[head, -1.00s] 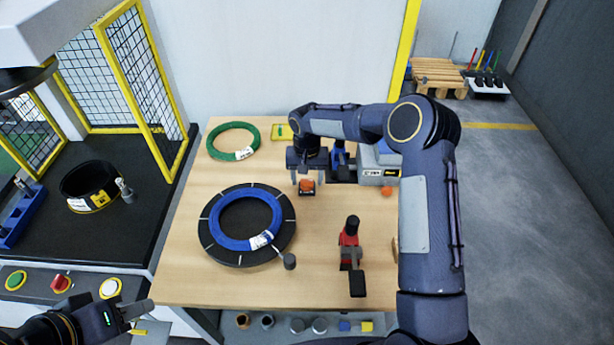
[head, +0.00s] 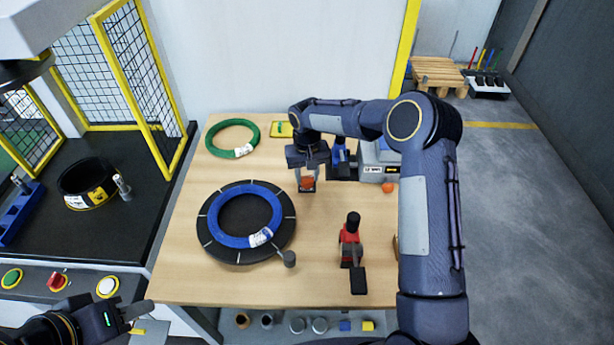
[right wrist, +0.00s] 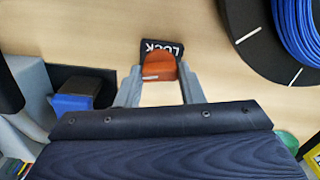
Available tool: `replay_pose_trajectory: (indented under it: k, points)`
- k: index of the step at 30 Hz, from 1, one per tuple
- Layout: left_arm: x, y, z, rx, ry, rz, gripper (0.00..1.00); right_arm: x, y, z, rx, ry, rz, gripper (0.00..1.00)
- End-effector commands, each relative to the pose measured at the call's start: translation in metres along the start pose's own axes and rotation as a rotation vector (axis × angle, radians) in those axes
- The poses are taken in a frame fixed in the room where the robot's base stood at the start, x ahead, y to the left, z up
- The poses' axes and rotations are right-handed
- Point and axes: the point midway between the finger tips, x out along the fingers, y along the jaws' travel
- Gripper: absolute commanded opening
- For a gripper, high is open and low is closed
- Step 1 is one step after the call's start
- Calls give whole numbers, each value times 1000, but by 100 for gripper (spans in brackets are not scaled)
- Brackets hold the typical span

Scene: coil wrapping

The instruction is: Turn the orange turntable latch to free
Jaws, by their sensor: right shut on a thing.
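The orange turntable latch (right wrist: 158,66) sits on a small black plate marked LOCK (right wrist: 163,47) in the right wrist view. In the head view the latch (head: 307,182) is behind the turntable's right edge. My right gripper (right wrist: 158,78) is shut on the latch, one finger on each side. It also shows in the head view (head: 307,178), pointing down. The black turntable (head: 216,243) carries a blue coil (head: 225,238) with a white label. My left gripper (head: 140,310) is at the lower left, away from the latch; its fingers are too unclear to judge.
A green coil (head: 232,124) lies at the back left of the table. A red and black tool (head: 351,245) stands at the right. A grey device (head: 378,171) and an orange ball (head: 388,187) are right of my right gripper. The table's front left is clear.

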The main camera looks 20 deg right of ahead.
Motion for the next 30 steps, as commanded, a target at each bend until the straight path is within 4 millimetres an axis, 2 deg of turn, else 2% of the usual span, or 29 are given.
replay_pose_trajectory:
  k: [12, 30]
  points:
    - [16, -7, 8, 0, 0, 0, 36, 1, 0, 0, -392, 2, 0, 12]
    - [24, -11, 12, 0, 0, 0, 36, -1, 0, -1, -959, 2, 1, 12]
